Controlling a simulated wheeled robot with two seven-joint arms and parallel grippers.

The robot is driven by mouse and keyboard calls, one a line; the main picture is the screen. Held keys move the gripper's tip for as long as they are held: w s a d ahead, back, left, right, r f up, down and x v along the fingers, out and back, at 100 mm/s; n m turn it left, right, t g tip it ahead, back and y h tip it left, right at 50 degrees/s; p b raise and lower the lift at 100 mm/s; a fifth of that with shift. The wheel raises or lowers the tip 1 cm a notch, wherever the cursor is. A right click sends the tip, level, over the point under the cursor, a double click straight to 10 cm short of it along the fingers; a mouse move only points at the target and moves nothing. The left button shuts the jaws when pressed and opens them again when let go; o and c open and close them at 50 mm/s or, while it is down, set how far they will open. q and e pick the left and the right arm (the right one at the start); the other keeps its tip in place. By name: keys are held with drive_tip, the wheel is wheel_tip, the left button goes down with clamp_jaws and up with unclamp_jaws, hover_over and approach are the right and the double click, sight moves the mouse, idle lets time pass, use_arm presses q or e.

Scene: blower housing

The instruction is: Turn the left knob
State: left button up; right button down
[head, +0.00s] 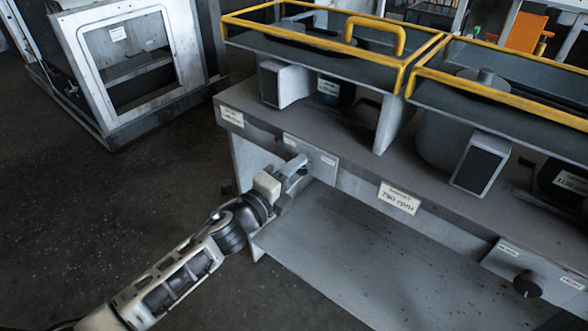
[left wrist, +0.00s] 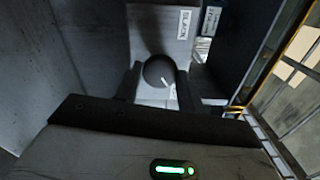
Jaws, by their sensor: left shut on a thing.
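The left knob (left wrist: 158,71) is a dark round knob with a white pointer mark, on a light plate with a label in the left wrist view. My left gripper (head: 294,172) reaches the small plate (head: 322,161) at the left of the machine's front edge. Its two dark fingers (left wrist: 159,88) stand on either side of the knob and are shut on it. In the head view the gripper mostly hides this knob. My right gripper is not in view.
A second dark knob (head: 528,284) sits on a plate at the right of the machine's front. A grey shelf (head: 350,250) lies below the front edge. Yellow rails (head: 405,72) run along the top. Open floor (head: 120,200) lies at the left, before a metal frame (head: 95,90).

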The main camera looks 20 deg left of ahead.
use_arm(q)
drive_tip(key=n+p, duration=0.1)
drive_tip(key=n, duration=0.3)
drive_tip(key=shift+n+p, duration=0.3)
drive_tip(key=shift+n, duration=0.1)
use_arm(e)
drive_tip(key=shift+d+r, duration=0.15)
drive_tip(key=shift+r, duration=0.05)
use_arm(q)
drive_tip(key=shift+n, duration=0.3)
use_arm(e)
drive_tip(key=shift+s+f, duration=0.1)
use_arm(q)
drive_tip(key=o, duration=1)
drive_tip(key=shift+c, duration=0.2)
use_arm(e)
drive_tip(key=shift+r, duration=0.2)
use_arm(q)
drive_tip(key=shift+s, duration=0.1)
drive_tip(key=b+v, duration=0.1)
drive_tip(key=v, duration=1.5)
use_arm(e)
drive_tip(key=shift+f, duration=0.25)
